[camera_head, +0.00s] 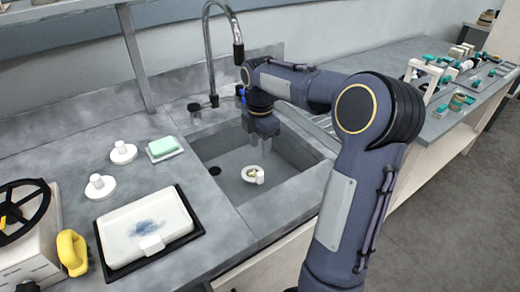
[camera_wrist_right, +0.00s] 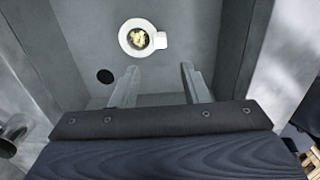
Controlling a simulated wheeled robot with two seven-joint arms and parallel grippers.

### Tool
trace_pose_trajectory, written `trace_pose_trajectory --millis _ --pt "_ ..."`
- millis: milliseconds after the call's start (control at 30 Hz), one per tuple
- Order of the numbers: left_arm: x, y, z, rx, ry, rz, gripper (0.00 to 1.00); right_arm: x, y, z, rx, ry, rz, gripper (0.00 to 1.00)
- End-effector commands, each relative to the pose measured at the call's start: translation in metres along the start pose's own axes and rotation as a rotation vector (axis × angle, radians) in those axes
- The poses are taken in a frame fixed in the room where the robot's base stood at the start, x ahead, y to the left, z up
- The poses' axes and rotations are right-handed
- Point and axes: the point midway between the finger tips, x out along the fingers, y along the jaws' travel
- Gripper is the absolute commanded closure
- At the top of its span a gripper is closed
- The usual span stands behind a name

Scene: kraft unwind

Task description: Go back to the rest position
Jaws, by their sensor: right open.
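My right gripper (camera_head: 264,136) hangs over the grey sink (camera_head: 225,150), fingers pointing down. In the right wrist view the gripper (camera_wrist_right: 160,85) has its two fingers spread apart with nothing between them. A small white cup (camera_head: 252,174) with yellowish contents is in the sink below the gripper. The cup also shows in the right wrist view (camera_wrist_right: 128,47), ahead of the fingertips and apart from them. My left gripper is not in view.
A tall faucet (camera_head: 208,50) rises behind the sink, close to my right arm. Left of the sink are a green sponge (camera_head: 163,146), two white knobbed discs (camera_head: 122,152) and a white tray (camera_head: 145,228) on a black base.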

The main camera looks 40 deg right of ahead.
Motion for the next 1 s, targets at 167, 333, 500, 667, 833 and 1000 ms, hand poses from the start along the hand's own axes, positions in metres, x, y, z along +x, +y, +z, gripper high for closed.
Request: trace_pose_trajectory --millis 167,333,500,667,833,1000 --pt "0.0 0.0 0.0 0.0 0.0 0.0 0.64 0.0 0.0 0.0 0.0 0.0 0.0 0.59" --pt "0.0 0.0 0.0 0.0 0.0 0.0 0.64 0.0 0.0 0.0 0.0 0.0 -0.001 0.59" --pt "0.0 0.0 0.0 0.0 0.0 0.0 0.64 0.0 -0.001 -0.001 0.003 0.001 0.001 0.59" --pt "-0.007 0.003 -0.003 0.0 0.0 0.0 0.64 -0.021 -0.019 -0.017 0.12 0.022 0.043 0.59" --pt "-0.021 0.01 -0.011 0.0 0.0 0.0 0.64 -0.059 -0.076 -0.062 0.48 0.131 0.138 0.59" --pt "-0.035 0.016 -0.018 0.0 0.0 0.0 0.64 -0.073 -0.144 -0.11 0.922 0.325 0.178 0.59"
